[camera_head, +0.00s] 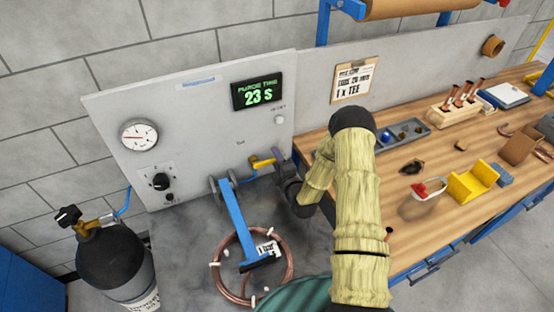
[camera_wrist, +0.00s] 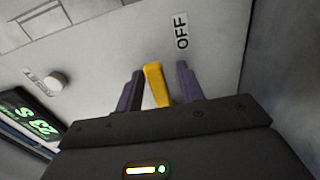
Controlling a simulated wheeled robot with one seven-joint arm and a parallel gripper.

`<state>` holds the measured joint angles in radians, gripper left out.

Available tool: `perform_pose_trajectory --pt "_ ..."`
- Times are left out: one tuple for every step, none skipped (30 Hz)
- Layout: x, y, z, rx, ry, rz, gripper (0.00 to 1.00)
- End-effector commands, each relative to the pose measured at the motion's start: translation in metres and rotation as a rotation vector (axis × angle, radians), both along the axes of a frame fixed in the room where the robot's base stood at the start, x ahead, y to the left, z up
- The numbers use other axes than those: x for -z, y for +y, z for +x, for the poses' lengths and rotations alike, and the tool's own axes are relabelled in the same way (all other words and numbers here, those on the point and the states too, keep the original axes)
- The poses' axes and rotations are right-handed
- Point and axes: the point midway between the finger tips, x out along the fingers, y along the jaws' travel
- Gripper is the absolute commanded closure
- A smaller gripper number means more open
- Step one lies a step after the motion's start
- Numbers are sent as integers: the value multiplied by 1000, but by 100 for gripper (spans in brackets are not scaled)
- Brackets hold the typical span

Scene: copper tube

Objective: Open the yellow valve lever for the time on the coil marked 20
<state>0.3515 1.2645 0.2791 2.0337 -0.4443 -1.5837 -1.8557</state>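The yellow valve lever (camera_head: 262,162) sits low on the grey panel, left of my gripper (camera_head: 279,158). In the wrist view the lever (camera_wrist: 157,85) stands between the two purple fingers of my gripper (camera_wrist: 160,88). The fingers are apart, with a narrow gap on the right; contact on the left is unclear. An OFF label (camera_wrist: 181,31) is on the panel just beyond the right finger. The timer display (camera_head: 258,92) reads PURGE TIME 23 S. The copper coil (camera_head: 222,279) lies below with a white tag (camera_head: 266,248) whose marking I cannot read.
A blue arm (camera_head: 236,215) stands over the coil. A gas cylinder (camera_head: 115,262) is at lower left, and a gauge (camera_head: 139,135) and black knob (camera_head: 161,181) are on the panel. The wooden workbench (camera_head: 400,233) at right holds a bin, yellow holder and tools.

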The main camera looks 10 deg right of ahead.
Motion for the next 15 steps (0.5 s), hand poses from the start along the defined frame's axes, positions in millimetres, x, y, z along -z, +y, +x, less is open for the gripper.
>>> perform_pose_trajectory --pt "0 0 0 0 -1 -1 62" --pt "0 0 0 0 -1 -1 62" --pt "0 0 0 0 -1 -1 62" --pt "0 0 0 0 -1 -1 62" --pt "0 0 -1 0 -1 -1 62" --pt "0 -1 -2 0 0 -1 62" --pt "1 -1 -4 0 0 -2 62" --pt "1 -1 -6 0 0 -2 62" --pt "1 -2 -9 0 0 -2 62" --pt "2 -3 -12 0 1 -2 62" --pt "2 -3 -16 0 1 -2 62" --pt "2 -4 -21 0 1 -2 62" --pt "2 -5 -25 0 1 -2 62" --pt "2 -6 -30 0 1 -1 62" --pt "3 -7 -37 0 2 -2 62"
